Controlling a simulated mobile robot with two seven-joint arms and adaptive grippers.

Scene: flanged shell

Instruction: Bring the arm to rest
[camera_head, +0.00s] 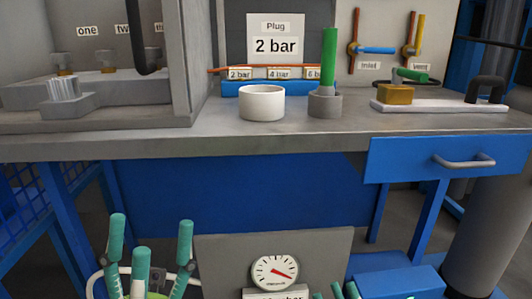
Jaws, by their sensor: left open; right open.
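My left gripper (149,236) is at the lower left, below the bench front. Its teal fingers point up and stand apart, with nothing between them. My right gripper (337,291) shows only as teal fingertips at the bottom edge, right of the middle. The rest of it is out of view, and I see nothing held in it. Both grippers are apart from the things on the bench.
The grey bench (200,145) bears a white cup (262,105), a green rod (329,58) in a grey holder, and a brass block (395,94). A blue drawer (400,158) juts at right. A panel with a gauge (275,271) stands between my grippers.

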